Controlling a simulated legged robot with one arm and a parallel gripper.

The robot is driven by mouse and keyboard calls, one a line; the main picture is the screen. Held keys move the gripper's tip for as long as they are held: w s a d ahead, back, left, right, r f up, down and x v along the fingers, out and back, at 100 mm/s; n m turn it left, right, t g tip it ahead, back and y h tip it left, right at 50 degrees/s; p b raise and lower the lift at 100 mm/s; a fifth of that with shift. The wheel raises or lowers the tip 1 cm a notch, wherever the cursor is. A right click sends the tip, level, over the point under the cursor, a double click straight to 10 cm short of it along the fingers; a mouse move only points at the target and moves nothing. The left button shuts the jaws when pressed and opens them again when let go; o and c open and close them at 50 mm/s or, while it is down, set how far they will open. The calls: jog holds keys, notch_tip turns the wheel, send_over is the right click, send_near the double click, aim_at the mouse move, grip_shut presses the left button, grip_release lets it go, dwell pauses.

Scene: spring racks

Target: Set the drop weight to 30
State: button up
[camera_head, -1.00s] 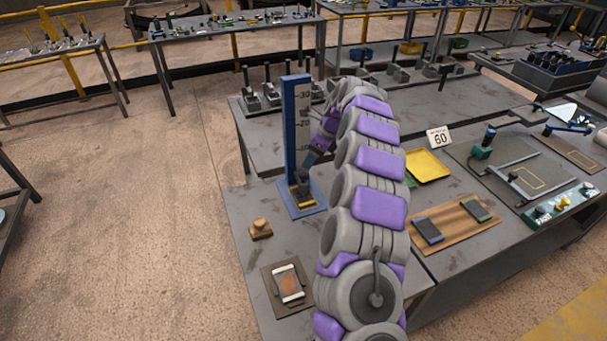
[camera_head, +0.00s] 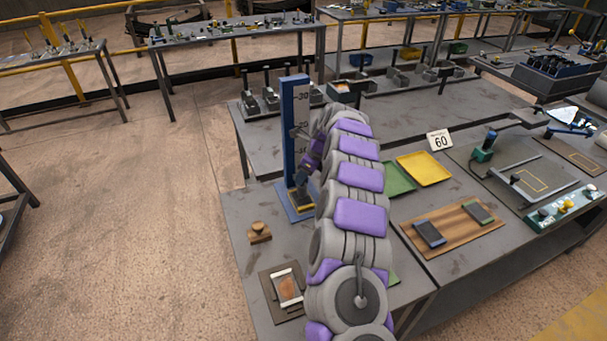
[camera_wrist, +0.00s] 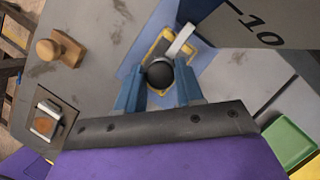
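The drop weight stand is a blue post (camera_head: 289,130) with a scale marked in tens, on a blue base plate near the table's left edge. A black ball knob (camera_wrist: 160,73) shows in the wrist view, with a pale lever (camera_wrist: 180,41) running from it toward the post. Below lies a yellow-edged pad on the base. My gripper (camera_head: 301,180) is low beside the post; in the wrist view its blue fingers (camera_wrist: 160,80) stand on either side of the knob, very close. Whether they press on it is unclear. The post's 10 mark (camera_wrist: 263,38) shows nearby.
A wooden knob block (camera_head: 259,231) and a framed plate (camera_head: 286,287) lie left of my arm. Green (camera_head: 397,179) and yellow trays (camera_head: 424,169), a wooden board (camera_head: 452,232) and a card reading 60 (camera_head: 439,140) are to the right.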

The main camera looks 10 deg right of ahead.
grip_shut()
jog(key=shift+r, duration=0.1)
notch_tip(320, 180, up, 30)
jog(key=p, duration=2.3)
jog(key=shift+p, duration=0.4)
jog(key=shift+o, duration=2.2)
grip_release()
